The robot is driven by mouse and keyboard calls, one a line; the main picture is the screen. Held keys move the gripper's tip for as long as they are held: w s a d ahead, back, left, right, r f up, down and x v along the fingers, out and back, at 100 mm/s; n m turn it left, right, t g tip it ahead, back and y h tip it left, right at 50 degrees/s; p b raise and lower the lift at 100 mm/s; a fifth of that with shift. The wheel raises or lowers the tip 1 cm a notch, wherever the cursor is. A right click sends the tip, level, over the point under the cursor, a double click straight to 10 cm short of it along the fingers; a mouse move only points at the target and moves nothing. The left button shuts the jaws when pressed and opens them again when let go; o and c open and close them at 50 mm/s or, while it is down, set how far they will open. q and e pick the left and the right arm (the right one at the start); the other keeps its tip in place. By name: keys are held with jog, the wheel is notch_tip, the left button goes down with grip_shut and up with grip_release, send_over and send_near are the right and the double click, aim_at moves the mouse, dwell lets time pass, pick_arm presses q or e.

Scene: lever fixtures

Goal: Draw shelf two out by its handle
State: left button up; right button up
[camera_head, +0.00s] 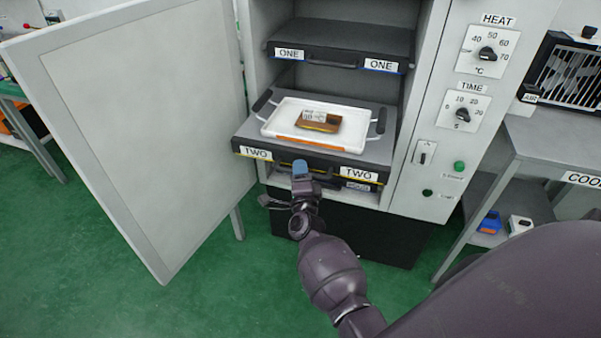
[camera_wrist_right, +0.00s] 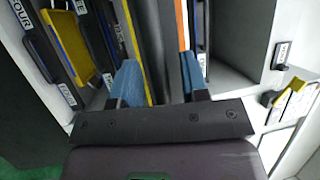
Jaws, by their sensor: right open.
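Shelf two (camera_head: 384,152) is a dark shelf with two "TWO" labels on its front edge. It stands out of the cabinet, farther forward than shelf one (camera_head: 340,38) above it. A white tray (camera_head: 275,128) with a brown and white item (camera_head: 318,121) rests on it. My right gripper (camera_head: 300,168) is at the middle of shelf two's front, which hides the handle's middle there. In the right wrist view its blue fingertips (camera_wrist_right: 159,82) are apart, with a dark panel edged in yellow and orange between them. I cannot tell whether they touch the handle. My left gripper is out of view.
The cabinet door (camera_head: 140,130) stands wide open at the left. A control panel (camera_head: 462,110) with HEAT and TIME dials is at the right. A grey bench (camera_head: 560,140) stands farther right. Lower shelves lie close beneath shelf two. Green floor is clear in front.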

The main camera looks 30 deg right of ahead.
jog(key=p+v, duration=0.1)
jog(key=v, duration=0.9)
jog(key=shift+s+a, duration=0.2)
jog(key=shift+s, duration=0.15)
jog(key=shift+f, duration=0.1)
jog(key=s+a+n+g+y, duration=0.15)
jog(key=n+y, duration=0.25)
jog(key=n, duration=0.4)
jog(key=a+n+y, duration=0.3)
jog(key=n+y, duration=0.1)
jog(key=n, duration=0.4)
jog(key=s+d+f+n+g, duration=0.1)
jog(key=s+f+n+g, duration=0.1)
jog(key=s, duration=0.8)
jog(key=s+d+f+n+g, duration=0.1)
jog(key=s+f+n+g, duration=0.2)
jog(key=s, duration=0.7)
notch_tip(320, 180, down, 3)
jog(key=n, duration=0.2)
jog(key=shift+s+d+n+y, duration=0.2)
jog(key=shift+d+n+y, duration=0.1)
jog(key=shift+d+y, duration=0.1)
